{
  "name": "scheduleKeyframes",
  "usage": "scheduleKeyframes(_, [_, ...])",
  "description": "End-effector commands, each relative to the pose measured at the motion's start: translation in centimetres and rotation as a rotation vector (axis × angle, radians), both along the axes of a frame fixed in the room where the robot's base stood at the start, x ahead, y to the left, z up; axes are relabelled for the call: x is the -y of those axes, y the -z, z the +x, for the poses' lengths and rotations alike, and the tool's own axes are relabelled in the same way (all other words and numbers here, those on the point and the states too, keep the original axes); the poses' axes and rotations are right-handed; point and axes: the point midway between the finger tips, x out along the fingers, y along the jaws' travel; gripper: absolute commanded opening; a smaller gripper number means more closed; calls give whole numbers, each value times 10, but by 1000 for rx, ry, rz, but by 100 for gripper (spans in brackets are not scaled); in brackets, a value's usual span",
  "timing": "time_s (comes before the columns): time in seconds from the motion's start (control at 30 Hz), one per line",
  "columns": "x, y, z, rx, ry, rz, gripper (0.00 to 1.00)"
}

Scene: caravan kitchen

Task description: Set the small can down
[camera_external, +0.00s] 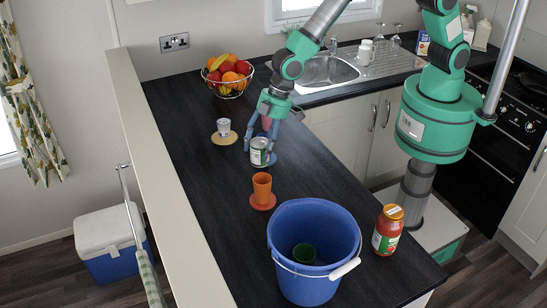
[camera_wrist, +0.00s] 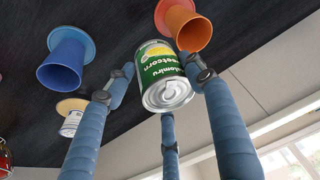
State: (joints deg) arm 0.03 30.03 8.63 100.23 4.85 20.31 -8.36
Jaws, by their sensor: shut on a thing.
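The small can (camera_external: 259,152), with a green and white sweetcorn label, is held between the blue fingers of my gripper (camera_external: 260,143). In the wrist view the can (camera_wrist: 163,72) sits between the fingertips, its metal end facing the camera. A blue coaster (camera_external: 273,159) shows just beside and behind the can. In the wrist view a blue cup (camera_wrist: 60,68) stands on it, apart from the can. The external view does not show clearly whether the can touches the counter.
An orange cup (camera_external: 262,184) on a red coaster stands close in front of the can. A blue bucket (camera_external: 292,283), a red jar (camera_external: 387,230) and a fruit bowl (camera_external: 232,91) share the dark counter (camera_external: 320,180).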

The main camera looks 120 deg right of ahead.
Motion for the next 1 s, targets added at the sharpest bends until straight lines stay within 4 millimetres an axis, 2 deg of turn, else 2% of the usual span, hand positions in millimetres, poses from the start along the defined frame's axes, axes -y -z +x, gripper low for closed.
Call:
scheduleKeyframes(0.2, [33,9,26,5,76,1,20])
scheduleKeyframes(0.3, [29,35,23,2,71,2,20])
scheduleKeyframes(0.5, [29,55,24,5,70,1,20])
scheduleKeyframes(1.0, [29,58,25,6,69,1,20])
